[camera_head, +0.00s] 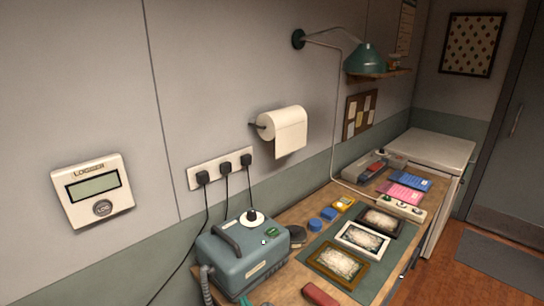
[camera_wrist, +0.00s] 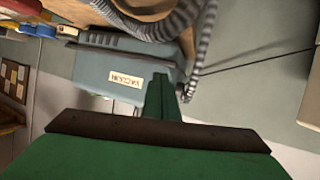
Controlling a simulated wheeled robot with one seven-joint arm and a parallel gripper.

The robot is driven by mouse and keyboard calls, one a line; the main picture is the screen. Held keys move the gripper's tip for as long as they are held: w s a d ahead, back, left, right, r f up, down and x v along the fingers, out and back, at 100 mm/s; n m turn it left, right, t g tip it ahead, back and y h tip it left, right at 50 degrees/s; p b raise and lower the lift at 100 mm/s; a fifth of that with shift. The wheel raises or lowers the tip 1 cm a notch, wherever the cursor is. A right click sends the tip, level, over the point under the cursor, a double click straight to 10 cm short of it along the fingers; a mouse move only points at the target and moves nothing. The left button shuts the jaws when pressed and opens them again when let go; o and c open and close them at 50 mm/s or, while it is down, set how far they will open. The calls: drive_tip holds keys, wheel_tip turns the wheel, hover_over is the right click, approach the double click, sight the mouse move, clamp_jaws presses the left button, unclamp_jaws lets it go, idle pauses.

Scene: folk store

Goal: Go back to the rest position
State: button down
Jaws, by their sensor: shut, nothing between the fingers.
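My gripper (camera_wrist: 161,92) shows in the wrist view as narrow green fingers, shut together and empty, beyond a broad green body with a dark brown edge. The fingers overlap the grey-blue vacuum unit (camera_wrist: 105,68) in the picture; I cannot tell the distance between them. The vacuum's label looks upside down there. In the head view the vacuum unit (camera_head: 245,268) stands at the near end of the wooden bench (camera_head: 283,291), and my arm and gripper are out of view.
A ribbed hose (camera_wrist: 208,40) and a dark cable lie beside the vacuum. A power strip with plugs (camera_head: 220,168), a paper roll (camera_head: 285,130) and a green lamp (camera_head: 366,59) are on the wall. Framed pieces (camera_head: 362,237) lie on the bench. Floor (camera_head: 450,272) is open at right.

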drive_tip(key=s+d+f+m+t+h, duration=0.1)
drive_tip(key=s+d+f+m+h, duration=0.3)
drive_tip(key=s, duration=0.6)
drive_tip(key=s+a+f+m+t, duration=0.1)
drive_tip(key=s+f+m, duration=0.1)
drive_tip(key=s+f, duration=0.65)
drive_tip(key=s+d+r, duration=0.1)
drive_tip(key=s+r, duration=0.1)
drive_tip(key=s, duration=0.5)
drive_tip(key=s+d+r+h, duration=0.1)
drive_tip(key=s+d+r, duration=0.1)
drive_tip(key=s, duration=0.5)
drive_tip(key=s+d+r, duration=0.1)
drive_tip(key=s+r, duration=0.3)
drive_tip(key=s, duration=0.4)
drive_tip(key=shift+d+r+t, duration=0.2)
drive_tip(key=shift+d+t, duration=0.05)
drive_tip(key=shift+t, duration=0.05)
